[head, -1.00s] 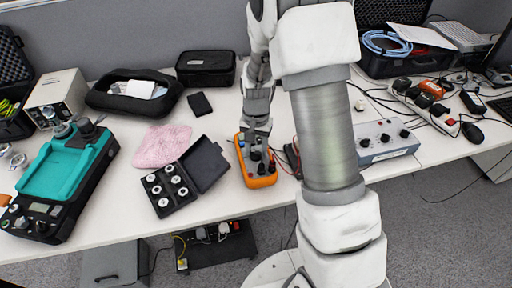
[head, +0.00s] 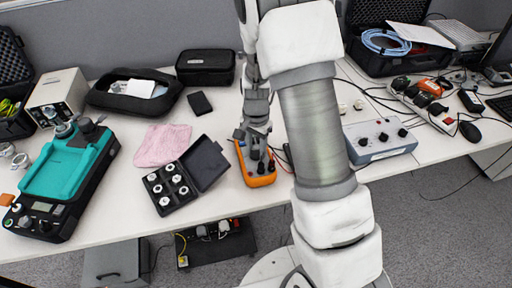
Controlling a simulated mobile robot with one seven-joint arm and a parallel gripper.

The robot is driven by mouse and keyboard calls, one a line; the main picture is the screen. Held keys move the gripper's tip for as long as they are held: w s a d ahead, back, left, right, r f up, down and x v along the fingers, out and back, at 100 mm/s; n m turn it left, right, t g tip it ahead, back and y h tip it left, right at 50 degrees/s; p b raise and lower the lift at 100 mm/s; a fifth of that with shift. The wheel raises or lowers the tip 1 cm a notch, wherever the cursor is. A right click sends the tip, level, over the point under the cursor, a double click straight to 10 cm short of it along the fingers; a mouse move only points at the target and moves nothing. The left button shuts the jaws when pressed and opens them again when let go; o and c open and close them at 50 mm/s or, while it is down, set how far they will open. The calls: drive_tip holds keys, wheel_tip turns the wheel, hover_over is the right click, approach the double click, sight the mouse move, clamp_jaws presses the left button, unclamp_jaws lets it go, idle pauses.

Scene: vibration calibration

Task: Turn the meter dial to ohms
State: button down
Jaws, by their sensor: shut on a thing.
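The meter is an orange hand-held unit (head: 262,181) lying near the front edge of the white table, in the middle of the head view. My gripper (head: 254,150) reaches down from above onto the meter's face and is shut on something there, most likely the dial. The gripper fingers hide the dial and its markings, so I cannot tell which setting it points to. Dark plugs show at the meter's lower end.
An open black case with several silver pieces (head: 164,205) lies just left of the meter, with a pink cloth (head: 161,145) behind it. A blue-grey box with knobs (head: 380,139) stands to the right. A teal and black device (head: 62,185) is far left. Dark leads run beside the meter.

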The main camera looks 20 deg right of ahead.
sight(256, 151)
drive_tip(key=shift+c, duration=2.1)
unclamp_jaws()
wheel_tip(256, 151, up, 18)
drive_tip(key=p, duration=0.3)
drive_tip(key=shift+f, duration=0.25)
